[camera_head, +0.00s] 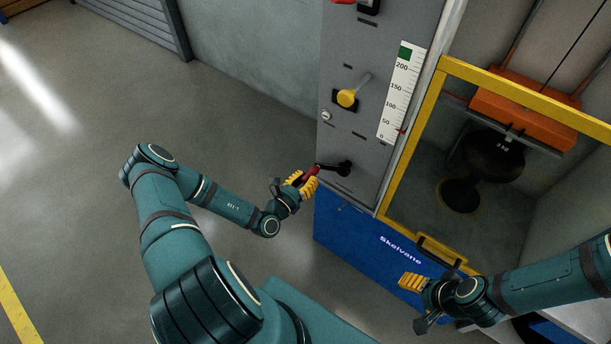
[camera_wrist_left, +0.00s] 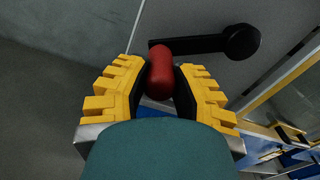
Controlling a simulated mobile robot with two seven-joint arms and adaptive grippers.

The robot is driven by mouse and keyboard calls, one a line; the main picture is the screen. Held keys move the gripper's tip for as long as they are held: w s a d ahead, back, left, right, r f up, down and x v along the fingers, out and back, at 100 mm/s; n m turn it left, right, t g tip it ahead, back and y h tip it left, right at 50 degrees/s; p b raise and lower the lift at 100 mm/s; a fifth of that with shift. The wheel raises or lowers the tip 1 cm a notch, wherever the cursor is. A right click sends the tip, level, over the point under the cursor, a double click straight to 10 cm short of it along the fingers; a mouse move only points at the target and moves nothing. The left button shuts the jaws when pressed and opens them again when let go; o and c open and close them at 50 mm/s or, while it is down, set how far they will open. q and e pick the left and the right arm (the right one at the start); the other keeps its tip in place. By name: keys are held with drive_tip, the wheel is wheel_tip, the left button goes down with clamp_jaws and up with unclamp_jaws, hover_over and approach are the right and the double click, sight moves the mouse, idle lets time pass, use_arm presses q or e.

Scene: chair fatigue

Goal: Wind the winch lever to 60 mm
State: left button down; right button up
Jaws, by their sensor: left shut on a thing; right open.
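The winch lever is a black crank (camera_head: 342,168) with a red handle (camera_head: 311,173), low on the grey panel in the head view. My left gripper (camera_head: 305,181) is shut on the red handle, which points to the left of the black hub. In the left wrist view, the red handle (camera_wrist_left: 160,74) sits between the yellow fingers, and the black arm runs right to its round hub (camera_wrist_left: 241,41). A white scale (camera_head: 401,92) marked 0 to 200 stands above the lever, with a small red mark near 0. My right gripper (camera_head: 411,282) is open and empty at the lower right.
Inside are an orange press block (camera_head: 510,112) and a black stool (camera_head: 492,155). Open floor lies left.

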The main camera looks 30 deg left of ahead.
use_arm(q)
drive_tip(key=c, duration=0.7)
unclamp_jaws()
drive_tip(key=shift+c, duration=0.2)
drive_tip(key=s+a, duration=0.1)
drive_tip(key=s, duration=1.1)
